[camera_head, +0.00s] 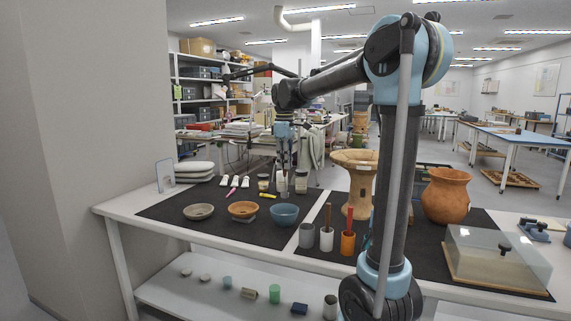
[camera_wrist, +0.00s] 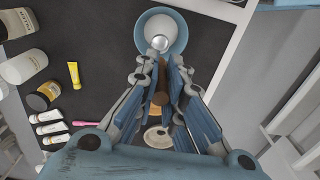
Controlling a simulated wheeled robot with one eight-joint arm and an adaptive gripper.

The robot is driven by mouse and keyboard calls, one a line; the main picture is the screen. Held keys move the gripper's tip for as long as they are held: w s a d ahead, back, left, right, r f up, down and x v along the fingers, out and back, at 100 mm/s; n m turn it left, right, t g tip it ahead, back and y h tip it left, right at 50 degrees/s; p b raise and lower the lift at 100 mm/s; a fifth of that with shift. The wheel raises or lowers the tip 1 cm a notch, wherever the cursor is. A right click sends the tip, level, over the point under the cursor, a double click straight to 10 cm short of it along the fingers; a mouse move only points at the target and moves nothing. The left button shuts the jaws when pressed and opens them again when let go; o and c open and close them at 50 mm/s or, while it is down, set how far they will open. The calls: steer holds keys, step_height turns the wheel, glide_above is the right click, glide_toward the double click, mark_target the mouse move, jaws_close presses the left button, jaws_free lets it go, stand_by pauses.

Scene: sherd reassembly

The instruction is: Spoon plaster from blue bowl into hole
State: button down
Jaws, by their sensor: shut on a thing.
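The blue bowl (camera_head: 285,213) stands on the dark mat at the right of a row of three bowls. In the wrist view the blue bowl (camera_wrist: 176,22) shows pale stuff inside. My gripper (camera_wrist: 160,95) is shut on a spoon with a brown handle (camera_wrist: 161,72). The spoon's metal end (camera_wrist: 160,42) shows over the blue bowl; I cannot tell whether it touches the contents. In the head view my gripper (camera_head: 283,165) is behind and above the bowl. An orange bowl (camera_head: 242,209) stands left of it, mostly hidden in the wrist view. No hole can be made out.
A grey bowl (camera_head: 198,211) stands far left. Cups (camera_head: 306,236) with upright tools stand at right front. A tall clay vessel (camera_head: 357,170) and an orange pot (camera_head: 446,195) stand further right.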

mark_target(284, 171)
steer(key=shift+f, duration=5.1)
steer(key=shift+s, duration=0.1)
steer(key=shift+r, duration=4.85)
